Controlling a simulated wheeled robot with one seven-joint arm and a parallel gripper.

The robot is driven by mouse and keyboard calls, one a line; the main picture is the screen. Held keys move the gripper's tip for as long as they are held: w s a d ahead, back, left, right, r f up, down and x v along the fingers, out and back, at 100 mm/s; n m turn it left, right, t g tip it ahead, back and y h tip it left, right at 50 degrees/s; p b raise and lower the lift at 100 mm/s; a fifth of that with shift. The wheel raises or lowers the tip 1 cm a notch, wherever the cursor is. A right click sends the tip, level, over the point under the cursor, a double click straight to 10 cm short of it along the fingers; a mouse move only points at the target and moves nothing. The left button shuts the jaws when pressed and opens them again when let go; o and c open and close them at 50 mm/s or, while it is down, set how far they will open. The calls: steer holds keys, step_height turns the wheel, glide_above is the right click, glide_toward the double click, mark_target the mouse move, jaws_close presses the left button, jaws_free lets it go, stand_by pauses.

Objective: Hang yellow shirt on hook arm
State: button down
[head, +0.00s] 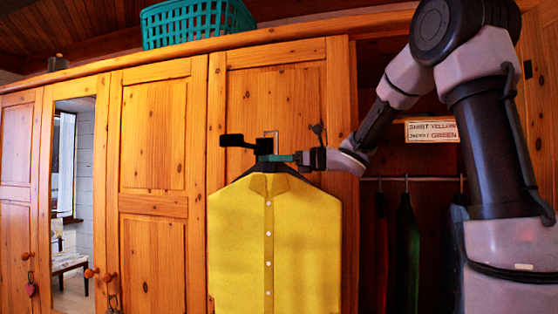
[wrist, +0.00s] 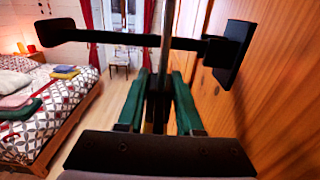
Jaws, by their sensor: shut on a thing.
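The yellow shirt (head: 268,240) hangs upright on a dark hanger (head: 285,168) in front of a closed wardrobe door. My gripper (head: 277,157) is shut on the hanger's neck, just above the collar. In the wrist view, the gripper's green fingers (wrist: 158,100) stand either side of the dark hanger neck. The black hook arm (head: 238,141) is at the hanger's hook. It also shows in the wrist view (wrist: 110,38) as a bar, with a square plate at the door side. The hanger's hook crosses the bar in the picture; I cannot tell whether it rests on it.
A sign (head: 431,131) reads shirt yellow, jacket green. Below it, a rail (head: 385,179) in the open wardrobe holds dark garments. A teal basket (head: 195,22) sits on top. The wrist view shows a bed (wrist: 45,110) with folded clothes and clear floor beside it.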

steer(key=shift+x, duration=2.65)
steer(key=shift+a+f, duration=0.1)
steer(key=shift+f, duration=1.1)
steer(key=shift+c, duration=2.4)
jaws_free()
